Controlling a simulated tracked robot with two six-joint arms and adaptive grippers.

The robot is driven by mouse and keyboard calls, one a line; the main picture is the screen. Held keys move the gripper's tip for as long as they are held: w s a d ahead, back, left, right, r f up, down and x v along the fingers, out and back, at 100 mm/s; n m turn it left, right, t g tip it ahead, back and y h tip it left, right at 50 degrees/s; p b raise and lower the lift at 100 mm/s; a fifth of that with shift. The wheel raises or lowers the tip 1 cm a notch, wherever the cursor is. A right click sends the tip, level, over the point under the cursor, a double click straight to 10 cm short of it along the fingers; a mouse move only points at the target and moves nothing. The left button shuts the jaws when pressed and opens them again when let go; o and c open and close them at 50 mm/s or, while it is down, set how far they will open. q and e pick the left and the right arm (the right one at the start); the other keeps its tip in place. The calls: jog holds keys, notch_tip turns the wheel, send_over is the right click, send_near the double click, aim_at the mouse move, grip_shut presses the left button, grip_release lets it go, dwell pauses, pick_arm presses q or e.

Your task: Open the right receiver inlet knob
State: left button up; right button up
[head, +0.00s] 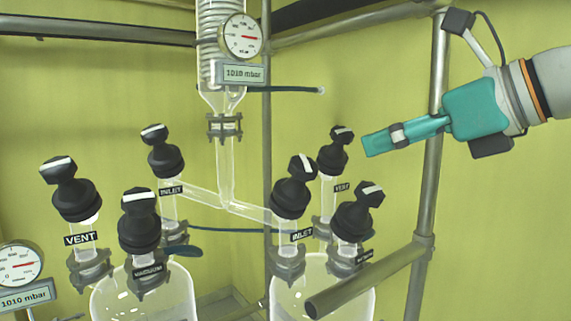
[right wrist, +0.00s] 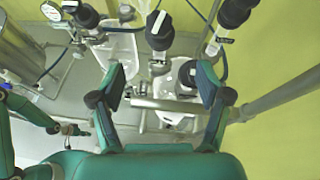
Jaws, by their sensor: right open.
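The right receiver inlet knob (head: 296,185) is black with a white bar on top, above an INLET label on the right glass receiver (head: 322,275). My right gripper (head: 378,142) is teal, to the right of and above this knob and apart from it. Its fingers overlap edge-on in the head view. In the right wrist view, my right gripper (right wrist: 160,80) is open and empty. Several black knobs lie beyond its fingers there; I cannot tell for sure which is the inlet. A teal part at that view's left edge seems to be my left gripper (right wrist: 72,130); its jaws are unclear.
The vent knob (head: 333,152) stands close to my right gripper's fingertips. The vacuum knob (head: 358,210) stands right of the inlet knob. A grey rail (head: 370,278) crosses before the right receiver. A metal post (head: 428,190) stands under my right arm. A glass column (head: 223,90) hangs between the receivers.

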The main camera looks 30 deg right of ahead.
aim_at(309, 166)
jog(key=b+x, duration=0.1)
jog(key=x, duration=1.6)
jog(key=shift+b, duration=0.35)
jog(key=c, duration=1.1)
jog(key=shift+a, duration=0.15)
jog(key=shift+c, duration=0.3)
